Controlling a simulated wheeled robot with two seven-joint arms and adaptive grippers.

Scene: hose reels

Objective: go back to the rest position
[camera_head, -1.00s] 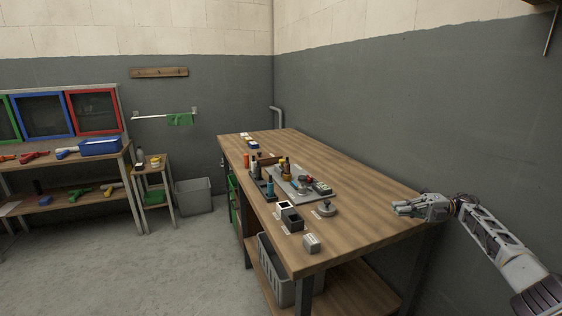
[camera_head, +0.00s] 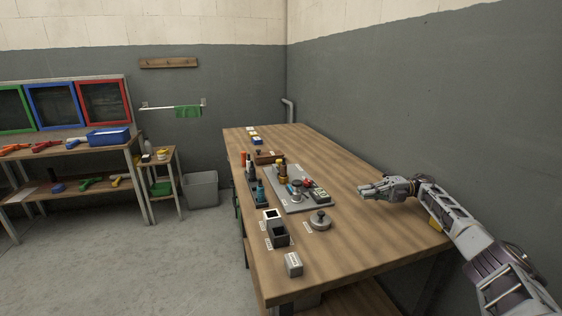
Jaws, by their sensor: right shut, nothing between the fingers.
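My right gripper (camera_head: 374,190) is shut and empty. It is over the right part of the wooden workbench (camera_head: 345,255), near the bench's right edge, with its fingers pointing left. My right arm reaches in from the lower right corner. The gripper is apart from the grey plate (camera_head: 293,203) that carries several small fittings. My left gripper is not in view.
A round grey metal part (camera_head: 320,220), a dark open box (camera_head: 278,234) and a small grey block (camera_head: 293,264) sit on the bench's near left side. A grey bin (camera_head: 201,190) stands on the floor. A shelf with a blue crate (camera_head: 108,138) stands left. The grey wall is close on the right.

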